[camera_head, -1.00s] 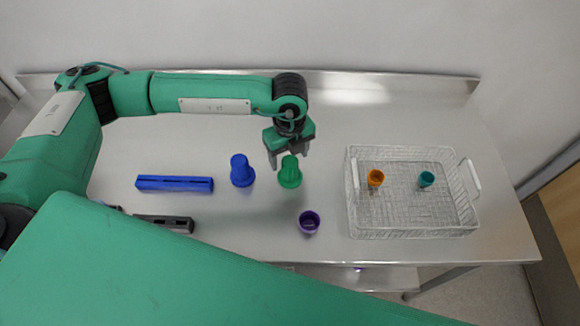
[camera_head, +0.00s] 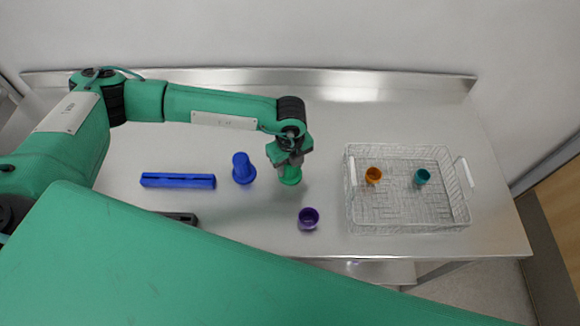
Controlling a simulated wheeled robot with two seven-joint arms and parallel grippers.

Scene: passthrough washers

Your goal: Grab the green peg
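The green peg (camera_head: 291,179) stands on the steel table, right of the blue peg. My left gripper (camera_head: 289,166) is lowered over it from above, with its fingers around the peg's upper part. The gripper covers the peg's top, and only the peg's lower part shows. Whether the fingers are closed on the peg or still a little apart is too small to tell. My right gripper is not in the picture.
A blue peg (camera_head: 243,169) and a long blue bar (camera_head: 178,181) are to the left. A purple cup (camera_head: 308,218) stands in front. A white wire basket (camera_head: 408,222) at the right holds an orange piece (camera_head: 373,175) and a teal piece (camera_head: 422,177).

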